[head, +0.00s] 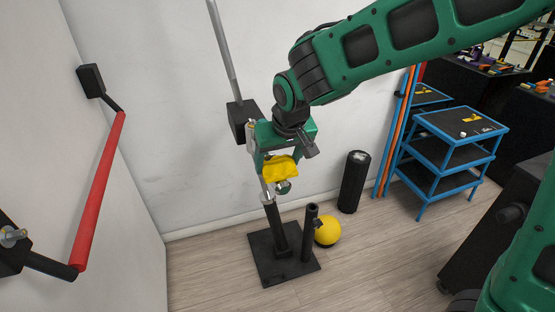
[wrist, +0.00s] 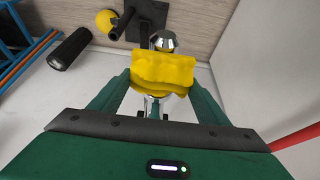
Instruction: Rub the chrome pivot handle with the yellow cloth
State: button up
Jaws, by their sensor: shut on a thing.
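My gripper (head: 278,165) is shut on the yellow cloth (head: 281,168), which is folded and bunched between its fingers. The wrist view also shows the cloth (wrist: 162,70) between both fingers. A chrome piece with a rounded, faceted end (wrist: 163,41) shows just past the cloth; it looks like part of the chrome pivot handle. In the head view, chrome (head: 283,187) shows just below the cloth, above a black stand (head: 262,258) with two posts. The cloth covers part of the chrome, and I cannot tell whether they touch.
A red push bar (head: 100,190) is on the left door. A blue trolley (head: 460,125) stands right. Floor in front is clear.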

jog(key=shift+w, duration=0.15)
jog(key=shift+w+a, duration=0.25)
jog(key=shift+w, duration=0.45)
jog(key=shift+w+a, duration=0.2)
jog(key=shift+w, duration=0.5)
jog(key=shift+r, duration=0.1)
jog(key=shift+w+r, duration=0.15)
jog(key=shift+w, duration=0.05)
jog(key=shift+s+d+r, duration=0.1)
jog(key=shift+s+d, duration=0.1)
jog(key=shift+s, duration=0.5)
jog(key=shift+s+d+f, duration=0.1)
jog(key=shift+s+d, duration=0.05)
jog(key=shift+s, duration=0.35)
jog(key=shift+s+d+f, duration=0.1)
jog(key=shift+s+d, duration=0.05)
jog(key=shift+s, duration=0.35)
jog(key=shift+f, duration=0.15)
